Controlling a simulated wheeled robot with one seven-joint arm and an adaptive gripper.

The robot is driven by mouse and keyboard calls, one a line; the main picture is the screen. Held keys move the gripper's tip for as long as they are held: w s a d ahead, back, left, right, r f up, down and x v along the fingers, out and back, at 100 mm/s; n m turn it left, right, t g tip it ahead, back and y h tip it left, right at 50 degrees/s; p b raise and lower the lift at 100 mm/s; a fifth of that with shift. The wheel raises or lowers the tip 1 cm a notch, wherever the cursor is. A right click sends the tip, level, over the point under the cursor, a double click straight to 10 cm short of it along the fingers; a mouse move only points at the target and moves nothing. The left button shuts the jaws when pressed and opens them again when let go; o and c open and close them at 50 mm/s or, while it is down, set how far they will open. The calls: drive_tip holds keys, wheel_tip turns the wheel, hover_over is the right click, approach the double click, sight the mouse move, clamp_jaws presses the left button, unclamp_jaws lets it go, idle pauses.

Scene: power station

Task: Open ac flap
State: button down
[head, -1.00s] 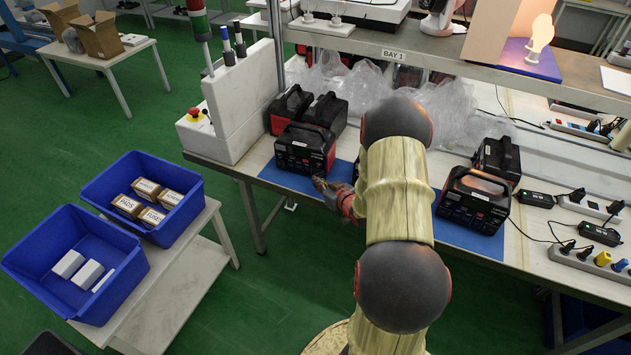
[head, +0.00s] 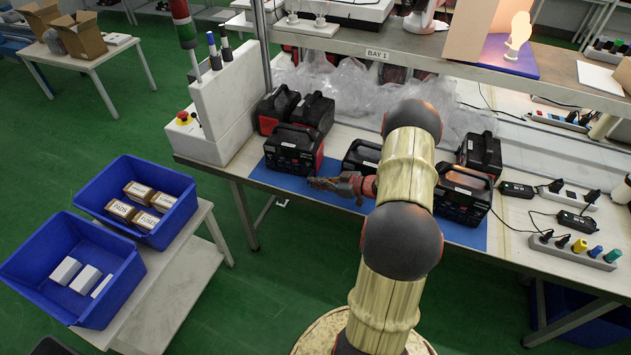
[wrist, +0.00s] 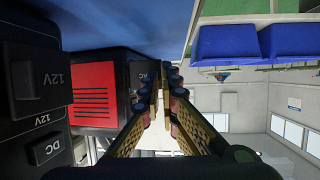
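Several black power stations stand on a blue mat along the bench front, one at left (head: 294,150), one in the middle (head: 362,155) partly behind my arm, and one at right (head: 463,196). In the wrist view, which is upside down, a dark panel marked AC (wrist: 142,77) lies just left of my fingertips, partly covered by them. Flaps marked 12V (wrist: 38,78) and DC (wrist: 46,148) are on a nearer black face and look closed. My gripper (head: 312,183) points left in front of the stations.
An overhead shelf marked BAY 1 (head: 384,55) spans above the bench. Clear plastic bags (head: 350,90) lie behind the stations. Cables and power strips (head: 572,250) are at right. Two blue bins (head: 72,270) stand on a side table at left, with open floor between.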

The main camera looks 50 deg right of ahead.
drive_tip(key=shift+d+r, duration=0.1)
drive_tip(key=c, duration=2.1)
unclamp_jaws()
drive_tip(key=shift+o, duration=0.2)
drive_tip(key=v, duration=1.2)
drive_tip(key=shift+o, duration=0.4)
